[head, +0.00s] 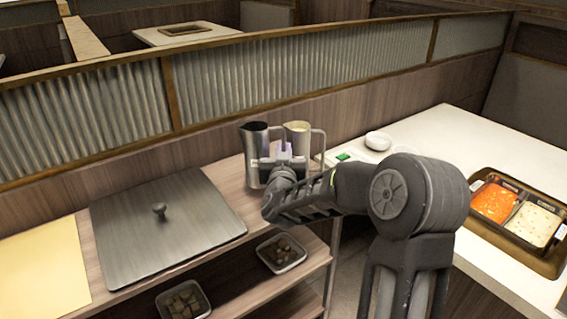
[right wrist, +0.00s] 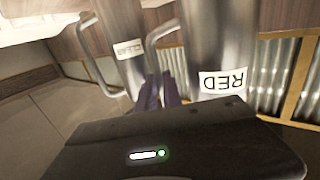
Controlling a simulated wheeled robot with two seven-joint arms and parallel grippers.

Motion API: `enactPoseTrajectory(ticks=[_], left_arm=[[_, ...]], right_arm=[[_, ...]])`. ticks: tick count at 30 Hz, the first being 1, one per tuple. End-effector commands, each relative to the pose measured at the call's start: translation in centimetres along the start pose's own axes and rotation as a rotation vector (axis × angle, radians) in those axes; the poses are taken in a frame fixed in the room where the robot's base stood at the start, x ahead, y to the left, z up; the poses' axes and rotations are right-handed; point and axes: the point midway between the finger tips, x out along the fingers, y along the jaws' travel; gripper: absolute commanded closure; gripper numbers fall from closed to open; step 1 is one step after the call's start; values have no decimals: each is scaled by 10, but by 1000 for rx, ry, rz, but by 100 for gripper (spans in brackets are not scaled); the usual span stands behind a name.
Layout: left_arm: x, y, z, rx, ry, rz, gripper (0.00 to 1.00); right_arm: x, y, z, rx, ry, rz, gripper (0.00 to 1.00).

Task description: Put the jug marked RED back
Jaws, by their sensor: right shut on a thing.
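The jug marked RED (right wrist: 215,45) is a steel jug with a white label in the right wrist view. In the head view it appears to be the left jug (head: 254,150), with a dark inside. My right gripper (head: 281,160) is shut on its handle; the purple fingers (right wrist: 163,92) show beside it. The jug is upright at the right end of the wooden shelf top; I cannot tell whether its base touches. A second steel jug (head: 298,135), with pale contents, stands close on the right; its label (right wrist: 127,48) appears to read CLEAR. My left gripper is out of view.
A steel lid with a knob (head: 165,225) lies on the shelf unit, left of the jugs. Small trays (head: 282,254) sit on lower shelves. A ribbed partition rises behind.

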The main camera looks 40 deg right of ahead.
Motion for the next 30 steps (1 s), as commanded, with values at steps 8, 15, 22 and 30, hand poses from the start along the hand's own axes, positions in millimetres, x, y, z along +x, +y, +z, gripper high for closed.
enactPoseTrajectory(ticks=[8,15,22,30], left_arm=[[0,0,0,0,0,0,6],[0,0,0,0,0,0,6],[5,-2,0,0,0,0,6],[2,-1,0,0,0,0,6]], right_arm=[[1,0,32,-1,-4,0,100],[1,0,37,1,1,-1,100],[1,0,41,1,1,-1,100],[1,0,40,0,-1,-1,68]])
